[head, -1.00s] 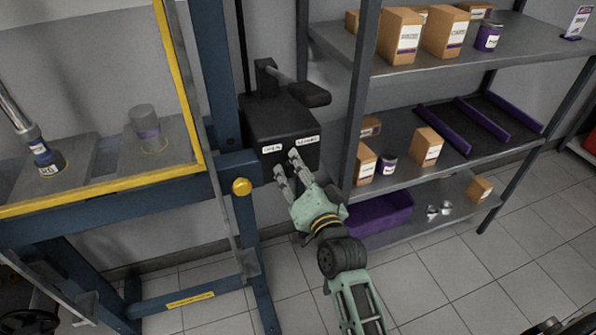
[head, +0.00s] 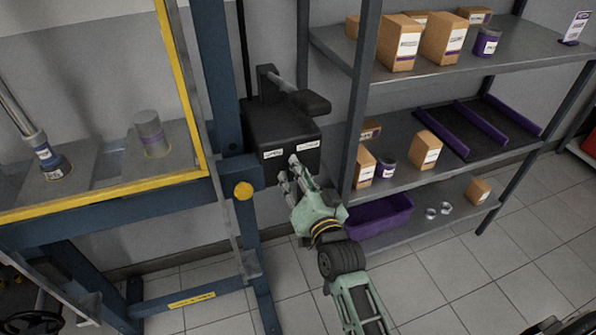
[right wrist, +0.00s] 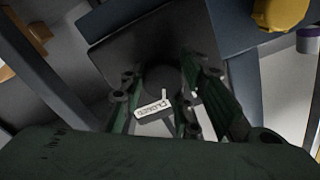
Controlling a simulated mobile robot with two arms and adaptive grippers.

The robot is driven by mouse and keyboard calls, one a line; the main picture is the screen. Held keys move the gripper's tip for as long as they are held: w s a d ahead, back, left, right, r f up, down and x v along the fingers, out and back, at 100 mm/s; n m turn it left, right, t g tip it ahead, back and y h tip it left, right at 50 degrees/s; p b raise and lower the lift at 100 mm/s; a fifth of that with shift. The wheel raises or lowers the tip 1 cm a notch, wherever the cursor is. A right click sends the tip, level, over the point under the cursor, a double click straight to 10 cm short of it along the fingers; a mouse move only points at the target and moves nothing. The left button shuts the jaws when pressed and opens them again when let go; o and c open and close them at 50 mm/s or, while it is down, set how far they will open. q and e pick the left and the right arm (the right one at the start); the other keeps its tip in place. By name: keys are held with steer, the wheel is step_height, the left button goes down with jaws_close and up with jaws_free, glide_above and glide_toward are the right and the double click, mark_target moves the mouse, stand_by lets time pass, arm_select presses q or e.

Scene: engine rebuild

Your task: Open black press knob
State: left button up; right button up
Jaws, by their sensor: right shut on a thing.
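The black press unit (head: 282,128) is a dark box with a lever on top, mounted beside the blue press frame. Two white labels sit on its front edge; one label (right wrist: 153,108) shows in the right wrist view and seems to read CLOSED. My right gripper (head: 288,168) is at the front face, just below the labels. In the right wrist view, the round black knob (right wrist: 160,80) lies between the two fingers, and the gripper is shut on it. In the head view the fingers hide the knob. My left gripper is not in view.
The blue press frame (head: 212,85) with a yellow-edged guard (head: 120,189) stands left. A yellow round cap (head: 243,191) is close to the gripper's left. Metal shelves (head: 405,185) with boxes, cans and a purple bin (head: 382,218) stand right. Open tiled floor lies in front.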

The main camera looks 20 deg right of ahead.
steer(key=shift+d+n+p, duration=0.2)
steer(key=shift+n+p, duration=2.65)
steer(key=shift+n, duration=2.55)
steer(key=o, duration=1.1)
steer(key=shift+d, duration=0.15)
steer(key=shift+r, duration=0.1)
steer(key=shift+s, duration=0.1)
